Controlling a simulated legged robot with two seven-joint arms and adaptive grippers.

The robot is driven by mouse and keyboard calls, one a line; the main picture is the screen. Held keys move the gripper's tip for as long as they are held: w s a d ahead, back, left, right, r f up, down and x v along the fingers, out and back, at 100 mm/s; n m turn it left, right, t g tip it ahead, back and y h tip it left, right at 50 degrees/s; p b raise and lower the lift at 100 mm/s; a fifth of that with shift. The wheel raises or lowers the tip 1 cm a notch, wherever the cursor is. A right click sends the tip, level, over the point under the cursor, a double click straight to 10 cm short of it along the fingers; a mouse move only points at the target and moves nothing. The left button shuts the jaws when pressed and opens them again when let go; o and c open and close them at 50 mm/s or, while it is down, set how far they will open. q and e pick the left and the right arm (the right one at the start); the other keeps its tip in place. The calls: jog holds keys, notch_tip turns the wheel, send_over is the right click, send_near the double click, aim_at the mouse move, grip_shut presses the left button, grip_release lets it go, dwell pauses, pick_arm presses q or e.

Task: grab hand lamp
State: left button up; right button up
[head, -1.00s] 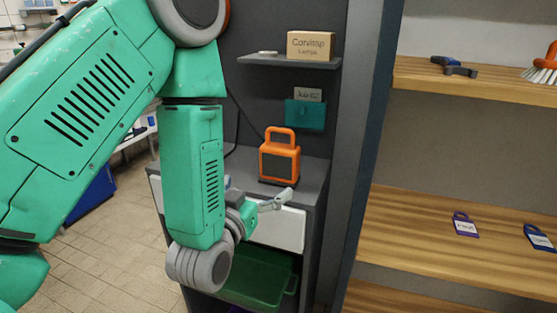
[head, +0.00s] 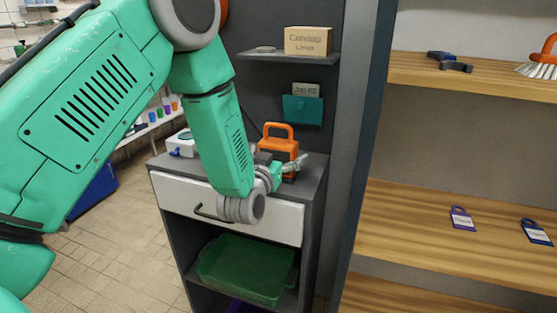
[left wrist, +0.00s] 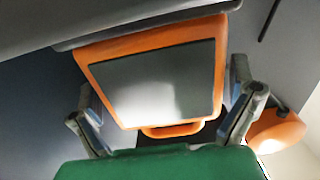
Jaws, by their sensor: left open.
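The hand lamp (head: 279,144) is orange with a dark front panel and a loop handle. It stands upright on the grey cabinet top, its lower part partly hidden by my left gripper (head: 292,165). In the left wrist view the lamp (left wrist: 150,78) fills the middle, its handle toward the bottom of the picture. My left gripper (left wrist: 163,82) is open there, one finger on each side of the lamp. Whether either finger touches it I cannot tell. My right gripper is not in view.
The cabinet has a white drawer (head: 272,222) and a green tray (head: 245,272) below. A small shelf (head: 285,57) above the lamp bears a cardboard box (head: 308,41). A teal holder (head: 302,110) hangs behind. A wooden shelf unit (head: 420,205) stands to the right.

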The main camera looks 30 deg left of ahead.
pick_arm(q)
jog(key=shift+d, duration=0.15)
jog(key=shift+r, duration=0.1)
jog(key=shift+c, duration=0.8)
jog(key=shift+a, duration=0.2)
jog(key=c, duration=1.1)
jog(key=shift+a, duration=0.15)
jog(key=shift+c, duration=0.2)
